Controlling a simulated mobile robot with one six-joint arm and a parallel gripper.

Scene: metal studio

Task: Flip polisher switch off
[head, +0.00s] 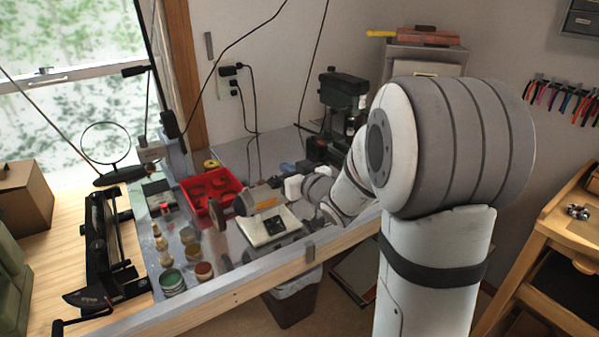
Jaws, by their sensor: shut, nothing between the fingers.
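The polisher (250,203) stands on the metal-topped workbench, with a grey motor body, an orange label and a round brown wheel at its left end. Its pale base (290,218) carries a small dark patch (275,226) on the front that may be the switch; its position cannot be read at this size. My gripper (286,186) is shut and empty, just right of and slightly behind the motor body. I cannot tell whether it touches the polisher. My arm reaches in from the right and hides part of the bench beyond.
Several jars (172,283) stand at the left, beside a black tool (108,250). A green machine (343,92) stands at the back. A waste bin (292,303) is under the bench, and a wooden cart (568,228) is at right.

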